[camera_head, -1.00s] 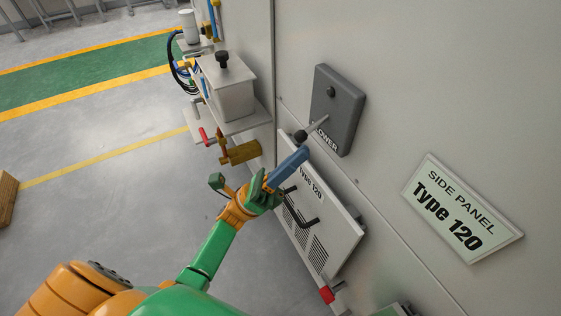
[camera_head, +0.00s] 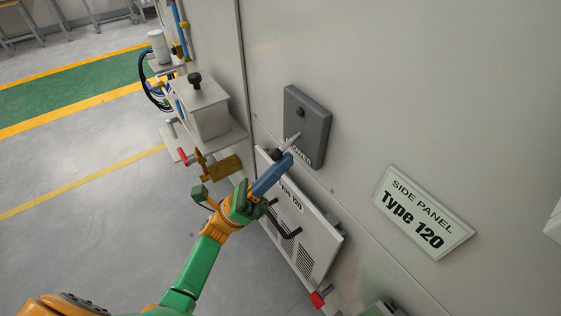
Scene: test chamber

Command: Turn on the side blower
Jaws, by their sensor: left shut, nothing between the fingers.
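The side blower control is a dark grey box (camera_head: 308,128) on the light grey panel wall, labelled with a word partly hidden that ends in "LOWER". A lever (camera_head: 290,141) with a dark round knob sticks out from its lower left. My left gripper (camera_head: 287,160) comes in from the lower left, and its shut blue fingers are at the knob and overlap it in view. I cannot tell if they touch it. Nothing shows between the fingers. My right gripper is not in view.
A metal box (camera_head: 203,106) on a shelf stands to the left. A "SIDE PANEL Type 120" sign (camera_head: 423,213) is at right.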

